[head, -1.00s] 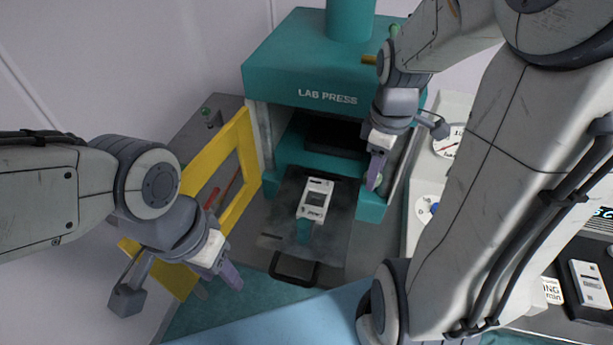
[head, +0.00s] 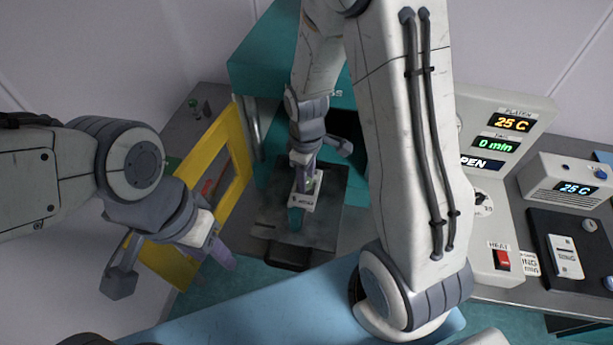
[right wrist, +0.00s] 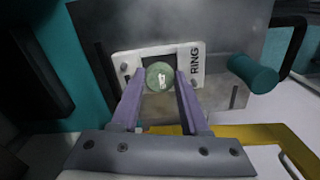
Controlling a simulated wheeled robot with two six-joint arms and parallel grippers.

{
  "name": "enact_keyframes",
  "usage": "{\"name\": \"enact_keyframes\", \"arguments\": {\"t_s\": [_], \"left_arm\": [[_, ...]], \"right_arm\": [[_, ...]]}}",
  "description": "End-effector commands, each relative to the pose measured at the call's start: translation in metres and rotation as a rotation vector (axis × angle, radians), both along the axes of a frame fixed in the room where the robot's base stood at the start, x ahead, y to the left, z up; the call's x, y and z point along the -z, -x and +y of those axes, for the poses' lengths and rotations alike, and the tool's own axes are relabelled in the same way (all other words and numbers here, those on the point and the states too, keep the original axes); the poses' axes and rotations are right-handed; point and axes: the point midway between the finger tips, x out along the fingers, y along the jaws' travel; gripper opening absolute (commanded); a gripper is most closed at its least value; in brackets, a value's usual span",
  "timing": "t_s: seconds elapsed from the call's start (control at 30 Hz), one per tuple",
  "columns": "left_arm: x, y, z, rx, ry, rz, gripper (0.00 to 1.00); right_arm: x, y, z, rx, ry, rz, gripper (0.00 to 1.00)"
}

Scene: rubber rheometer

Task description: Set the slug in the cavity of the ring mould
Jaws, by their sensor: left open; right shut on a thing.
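The slug (right wrist: 159,77) is a small pale green disc with a white mark, held between the purple fingertips of my right gripper (right wrist: 160,86). The ring mould (right wrist: 133,62), a white plate with a dark cavity and the word RING, lies behind it on the dark press plate. The slug overlaps the cavity in the right wrist view; I cannot tell whether it touches the mould. In the head view my right gripper (head: 304,184) points down over the mould (head: 303,203) and partly hides it. My left gripper (head: 221,252) is open and empty, left of the plate.
The teal press (head: 252,67) stands behind the plate (head: 262,213), its yellow guard (head: 205,172) swung open on the left. A teal knob (right wrist: 254,74) stands beside the mould. A control panel (head: 507,110) and a heater with another white plate (head: 566,256) are at right.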

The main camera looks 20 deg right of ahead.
Motion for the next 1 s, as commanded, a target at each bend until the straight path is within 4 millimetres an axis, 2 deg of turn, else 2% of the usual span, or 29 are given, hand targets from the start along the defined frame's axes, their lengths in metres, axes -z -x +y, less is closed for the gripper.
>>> {"name": "enact_keyframes", "arguments": {"t_s": [0.13,0.33,0.87,0.9,0.93,0.97,1.0], "left_arm": [[-0.003,0.000,0.000,0.001,0.000,0.000,0.50],[-0.002,0.000,0.000,0.001,0.000,0.000,0.50],[0.010,0.000,0.000,-0.001,0.000,0.000,0.50],[0.010,0.000,0.000,-0.001,0.000,0.000,0.50],[0.010,0.000,0.000,-0.001,0.000,0.000,0.50],[0.011,0.000,0.000,-0.001,0.000,0.000,0.50],[0.011,0.000,0.000,-0.001,0.000,0.000,0.50]], "right_arm": [[0.010,0.001,0.000,0.000,0.000,0.001,0.00],[0.012,0.002,0.000,0.000,0.001,0.004,0.00],[0.028,0.003,0.001,-0.001,0.000,0.004,0.00],[0.028,0.003,0.002,-0.001,-0.001,0.005,0.56],[0.029,0.003,0.002,-0.002,-0.001,0.005,0.68],[0.029,0.003,0.002,-0.002,-0.001,0.005,0.75],[0.029,0.003,0.002,-0.002,-0.001,0.005,0.75]]}}
